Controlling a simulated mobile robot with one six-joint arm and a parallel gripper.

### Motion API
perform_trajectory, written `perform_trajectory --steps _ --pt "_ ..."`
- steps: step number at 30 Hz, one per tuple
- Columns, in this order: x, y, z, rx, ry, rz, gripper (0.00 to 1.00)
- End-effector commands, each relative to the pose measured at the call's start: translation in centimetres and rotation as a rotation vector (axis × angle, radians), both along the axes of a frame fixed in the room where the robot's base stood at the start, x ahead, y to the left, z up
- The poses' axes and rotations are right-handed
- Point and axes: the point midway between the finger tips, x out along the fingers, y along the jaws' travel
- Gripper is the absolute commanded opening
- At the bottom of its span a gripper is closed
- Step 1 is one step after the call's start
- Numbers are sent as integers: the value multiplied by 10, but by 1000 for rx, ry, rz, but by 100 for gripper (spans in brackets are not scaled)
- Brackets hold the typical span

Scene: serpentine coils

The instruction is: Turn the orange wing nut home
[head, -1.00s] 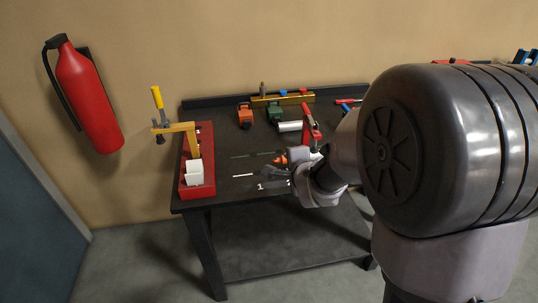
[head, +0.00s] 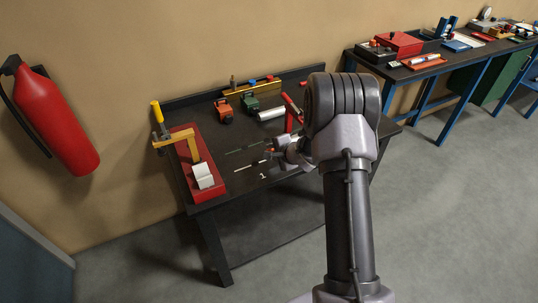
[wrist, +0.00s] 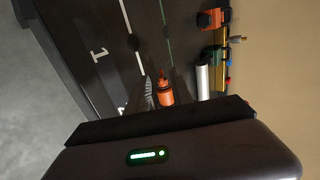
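The orange wing nut (wrist: 166,92) shows in the wrist view as a small orange piece with a dark ring at its near end. My gripper (wrist: 164,82) has one finger on each side of it, and the fingers stand apart. I cannot tell whether either finger touches it. In the head view, my gripper (head: 272,150) is low over the dark workbench (head: 240,190), and only a speck of orange shows beside it. My wrist and arm hide most of that spot.
A red base (head: 211,187) with a yellow-handled clamp (head: 180,139) stands at the bench's left end. A second bench (head: 421,70) stands right.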

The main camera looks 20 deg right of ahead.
Motion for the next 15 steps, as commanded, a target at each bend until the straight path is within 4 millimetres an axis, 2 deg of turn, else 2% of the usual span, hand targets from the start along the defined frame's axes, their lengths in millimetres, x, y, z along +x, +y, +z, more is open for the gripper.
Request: perform_trajectory --steps 1,6,15 --pt "7 1 -9 0 1 0 27" --pt "23 1 -19 0 0 0 27" --pt "28 1 -22 1 0 -1 27"
